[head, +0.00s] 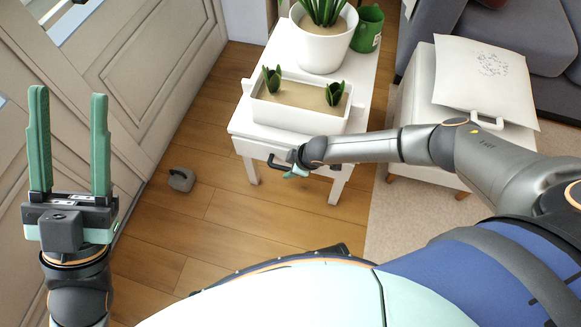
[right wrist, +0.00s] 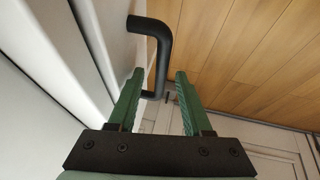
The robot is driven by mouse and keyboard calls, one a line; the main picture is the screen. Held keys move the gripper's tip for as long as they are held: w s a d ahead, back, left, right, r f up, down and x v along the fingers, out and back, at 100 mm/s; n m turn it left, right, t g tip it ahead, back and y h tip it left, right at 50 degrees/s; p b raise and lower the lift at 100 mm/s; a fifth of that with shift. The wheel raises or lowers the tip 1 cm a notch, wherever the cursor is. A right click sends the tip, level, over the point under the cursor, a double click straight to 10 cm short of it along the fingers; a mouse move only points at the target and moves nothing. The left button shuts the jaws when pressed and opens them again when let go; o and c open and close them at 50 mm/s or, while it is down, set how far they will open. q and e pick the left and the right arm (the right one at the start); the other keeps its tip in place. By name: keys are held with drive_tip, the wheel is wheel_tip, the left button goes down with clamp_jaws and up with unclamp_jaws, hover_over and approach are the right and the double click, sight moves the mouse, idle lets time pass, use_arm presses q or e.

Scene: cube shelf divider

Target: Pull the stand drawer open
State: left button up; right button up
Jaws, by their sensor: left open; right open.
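The stand (head: 241,125) is a white table with a white drawer front (head: 252,149) under its top, and the drawer looks closed. A dark bar handle (head: 277,162) sticks out from the front. My right gripper (head: 292,173) is at the handle, partly hidden by its own wrist. In the right wrist view its green fingers (right wrist: 160,75) are apart, and the black handle (right wrist: 163,48) runs between them with gaps on both sides. My left gripper (head: 70,140) is open and empty, pointing up at the left, far from the stand.
A white planter (head: 300,118) with small plants, a potted plant (head: 322,50) and a green watering can (head: 368,28) stand on top. A grey doorstop-like weight (head: 181,179) lies on the floor by the door.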

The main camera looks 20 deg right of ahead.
clamp_jaws()
idle(0.3)
idle(1.1)
